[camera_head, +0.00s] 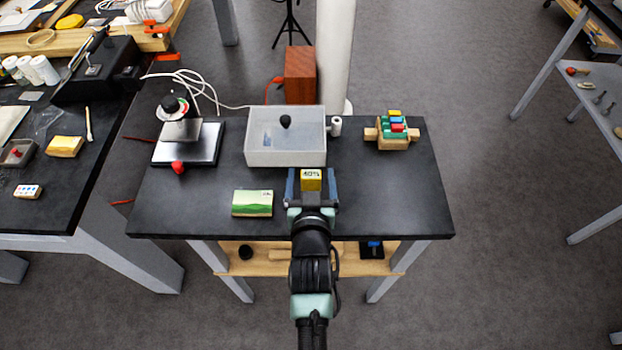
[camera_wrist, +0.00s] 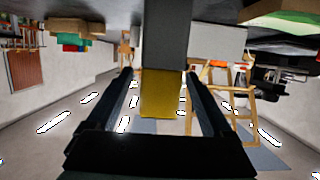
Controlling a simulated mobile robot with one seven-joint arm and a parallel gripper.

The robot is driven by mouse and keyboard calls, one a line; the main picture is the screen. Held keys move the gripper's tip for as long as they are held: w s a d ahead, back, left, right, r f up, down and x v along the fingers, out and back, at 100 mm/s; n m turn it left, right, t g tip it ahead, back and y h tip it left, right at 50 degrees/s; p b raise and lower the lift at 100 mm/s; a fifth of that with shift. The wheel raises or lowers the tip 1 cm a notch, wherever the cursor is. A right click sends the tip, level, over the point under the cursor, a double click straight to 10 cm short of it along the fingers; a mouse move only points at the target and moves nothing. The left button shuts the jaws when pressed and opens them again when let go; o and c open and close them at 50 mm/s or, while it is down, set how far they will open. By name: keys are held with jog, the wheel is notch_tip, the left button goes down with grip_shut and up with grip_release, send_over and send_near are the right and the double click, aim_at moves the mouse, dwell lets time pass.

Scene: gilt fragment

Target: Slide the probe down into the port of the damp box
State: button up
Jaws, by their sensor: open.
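The damp box (camera_head: 258,158) is a pale, translucent box with a black knob on top, in the middle of the black bench. A small white cylinder (camera_head: 336,126) stands at its right side; I cannot tell whether this is the port. A yellow block marked 40% (camera_head: 311,175), apparently the probe's head, is in front of the box's right front corner. In the wrist view the yellow block (camera_wrist: 162,97) joins a grey body (camera_wrist: 164,40). My gripper (camera_head: 311,188) is open, its fingers on either side of the yellow block with gaps showing. The probe's tip is hidden.
A metal-plated stand (camera_head: 188,146) with a cable is at the bench's left. A wooden rack of coloured pieces (camera_head: 392,136) is at the right. The bench's front right is clear.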

jog(key=shift+x, duration=1.1)
jog(key=shift+c, duration=0.3)
